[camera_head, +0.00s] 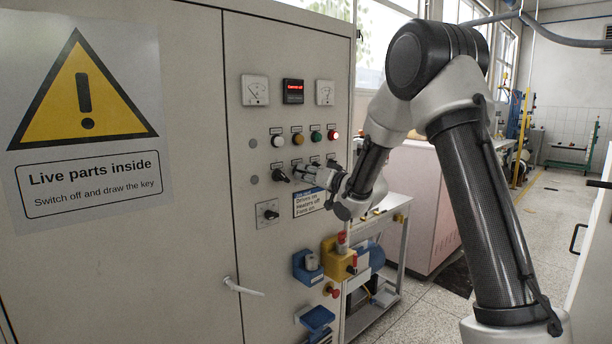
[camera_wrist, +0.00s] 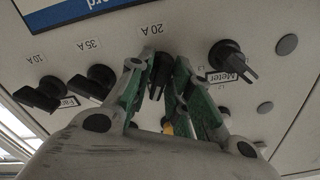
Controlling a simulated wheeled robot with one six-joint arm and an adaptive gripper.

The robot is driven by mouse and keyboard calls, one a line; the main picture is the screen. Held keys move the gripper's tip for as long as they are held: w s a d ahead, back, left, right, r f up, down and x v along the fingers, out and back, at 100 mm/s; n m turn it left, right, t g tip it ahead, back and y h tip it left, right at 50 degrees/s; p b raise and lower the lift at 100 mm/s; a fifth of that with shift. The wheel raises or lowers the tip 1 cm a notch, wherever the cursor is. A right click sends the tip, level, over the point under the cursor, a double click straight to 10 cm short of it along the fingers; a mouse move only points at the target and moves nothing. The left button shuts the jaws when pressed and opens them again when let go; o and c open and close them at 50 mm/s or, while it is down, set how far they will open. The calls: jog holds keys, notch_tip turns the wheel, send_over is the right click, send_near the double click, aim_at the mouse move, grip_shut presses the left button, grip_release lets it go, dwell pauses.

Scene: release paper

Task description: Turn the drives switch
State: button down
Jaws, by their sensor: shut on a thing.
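A row of black rotary switches sits on the grey cabinet front. In the wrist view, which shows the panel upside down, my gripper (camera_wrist: 162,78) is shut on the black knob (camera_wrist: 159,70) by the "20 A" mark. Its finger pads sit on both sides of the knob. Its name label is hidden by the gripper, so I cannot read whether it says drives. In the head view my gripper (camera_head: 296,172) is at the panel, right of the leftmost black switch (camera_head: 280,175).
In the wrist view the "Meter" switch (camera_wrist: 232,60) stands right of my gripper. The 35 A switch (camera_wrist: 92,82) and 10 A switch (camera_wrist: 38,94) stand left. Indicator lamps (camera_head: 298,139) sit above the row. A notice (camera_head: 308,202) and a dial (camera_head: 268,213) are below.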

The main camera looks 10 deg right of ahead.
jog(key=shift+f+m, duration=0.1)
jog(key=shift+m, duration=1.5)
jog(key=c, duration=1.5)
grip_release()
jog(key=shift+s, duration=0.1)
jog(key=v, duration=1.2)
